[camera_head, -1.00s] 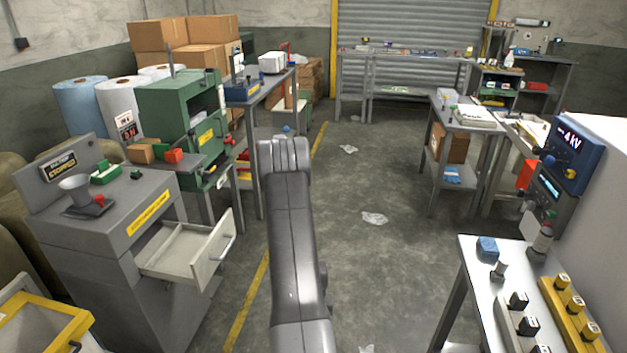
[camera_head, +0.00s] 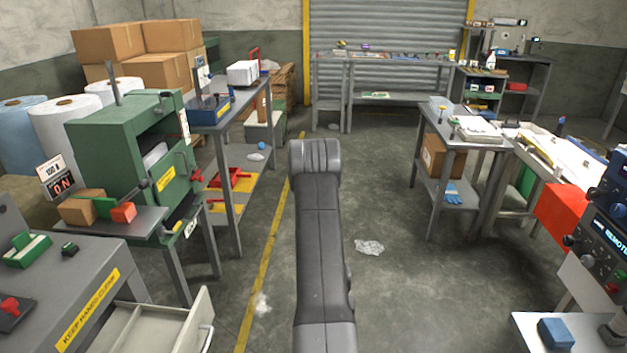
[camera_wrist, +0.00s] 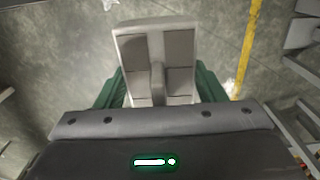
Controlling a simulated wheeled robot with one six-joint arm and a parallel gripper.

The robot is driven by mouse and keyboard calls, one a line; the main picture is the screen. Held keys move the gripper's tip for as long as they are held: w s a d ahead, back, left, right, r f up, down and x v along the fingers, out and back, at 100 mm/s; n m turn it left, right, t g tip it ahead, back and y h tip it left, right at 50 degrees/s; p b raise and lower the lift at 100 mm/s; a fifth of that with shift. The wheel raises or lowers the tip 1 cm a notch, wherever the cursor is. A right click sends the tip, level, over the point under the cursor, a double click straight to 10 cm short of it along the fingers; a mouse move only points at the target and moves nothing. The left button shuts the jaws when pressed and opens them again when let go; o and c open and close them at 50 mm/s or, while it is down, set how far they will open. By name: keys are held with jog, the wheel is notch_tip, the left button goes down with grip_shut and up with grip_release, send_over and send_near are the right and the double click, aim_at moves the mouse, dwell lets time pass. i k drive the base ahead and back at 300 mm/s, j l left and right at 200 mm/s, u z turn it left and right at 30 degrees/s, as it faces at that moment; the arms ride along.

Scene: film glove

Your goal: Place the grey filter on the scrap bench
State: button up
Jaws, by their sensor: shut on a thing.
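In the wrist view, the grey filter (camera_wrist: 181,48) is a pale-framed block with darker grey panels and a raised bar down its middle. My gripper (camera_wrist: 158,72) is shut on it, with a green finger at each side. The filter hangs over bare floor. In the head view my arm reaches forward over the aisle; the gripper and filter are hidden there. No label tells which bench is the scrap bench. Benches stand at the back by the shutter (camera_head: 378,97), at the right (camera_head: 470,126) with a carton below, and at the left (camera_head: 246,104) with a blue box on top.
A green machine (camera_head: 118,130) stands at the left. A grey cabinet (camera_head: 100,262) with an open drawer (camera_head: 188,328) is at front left. A metal table with a blue block (camera_head: 556,334) is at front right. The central aisle is clear except for crumpled film (camera_head: 369,247) on the floor.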

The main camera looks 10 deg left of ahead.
aim_at(226, 93)
jog(key=i+j, duration=0.15)
jog(key=i, duration=0.55)
jog(key=i+j, duration=0.2)
jog(key=i, duration=4.65)
jog(key=i+u, duration=0.15)
jog(key=i, duration=0.45)
jog(key=i+l+u, duration=0.15)
jog(key=i, duration=0.45)
jog(key=l+u, duration=0.1)
jog(key=u, duration=2.95)
jog(key=l, duration=0.1)
